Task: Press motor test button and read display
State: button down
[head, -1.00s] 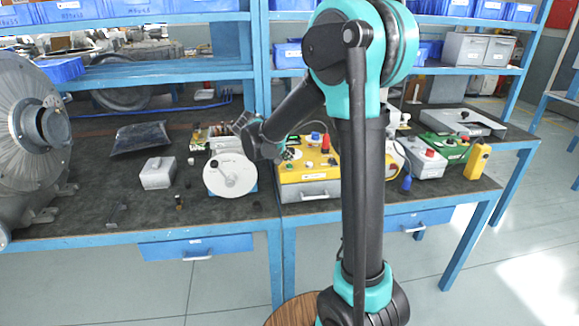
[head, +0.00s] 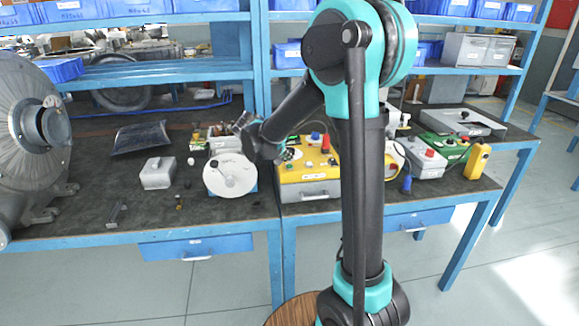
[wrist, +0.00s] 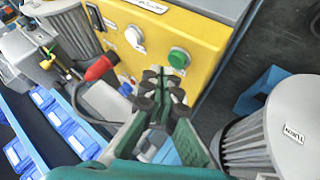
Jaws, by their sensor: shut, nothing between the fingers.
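A yellow control box (head: 293,190) stands on the bench in the head view. In the wrist view the yellow box (wrist: 203,25) fills the top middle, with a green round button (wrist: 179,58) and a white round knob or button (wrist: 134,37) on its face. My gripper (wrist: 166,82) is shut and empty, its fingertips just below the green button in the picture. Whether the tips touch the box I cannot tell. In the head view my wrist hides part of the yellow box, and the fingertips are hard to make out. I cannot pick out a display reading.
A red plug (wrist: 101,68) with a cable sits beside the box face. A grey ribbed motor (wrist: 262,135) stands at the lower right of the wrist view. A white disc (head: 222,184) stands left of the yellow box, and a grey-white box (head: 428,164) stands to the right.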

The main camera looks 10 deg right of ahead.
aim_at(288, 166)
jog(key=shift+f, duration=0.3)
jog(key=shift+f, duration=0.35)
dwell(0.7)
jog(key=shift+r, duration=0.8)
jog(key=shift+r, duration=0.1)
jog(key=shift+r, duration=2.4)
